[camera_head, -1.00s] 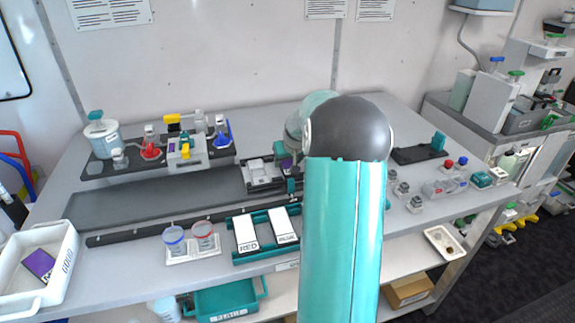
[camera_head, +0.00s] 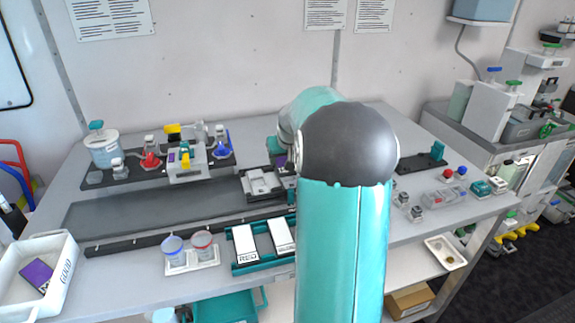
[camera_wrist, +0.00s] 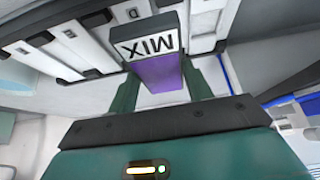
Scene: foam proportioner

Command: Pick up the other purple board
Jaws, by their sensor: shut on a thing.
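A purple board with a white MIX label (camera_wrist: 157,74) is between the green fingers of my gripper (camera_wrist: 160,85) in the wrist view. My gripper is shut on it. In the head view a small purple patch of this board (camera_head: 281,159) shows left of my dark arm joint, close above the grey fixture (camera_head: 262,184). My arm hides most of the gripper there. Another purple board (camera_head: 37,275) lies tilted in the white tray marked GOOD (camera_head: 68,262) at the far left.
A yellow-and-white device (camera_head: 187,160) stands among flasks at the back left. A dark flat strip (camera_head: 150,205) crosses the bench. Two cups (camera_head: 188,245) and a teal rack with white blocks (camera_head: 262,243) are at the front. Small items stand to the right of my arm.

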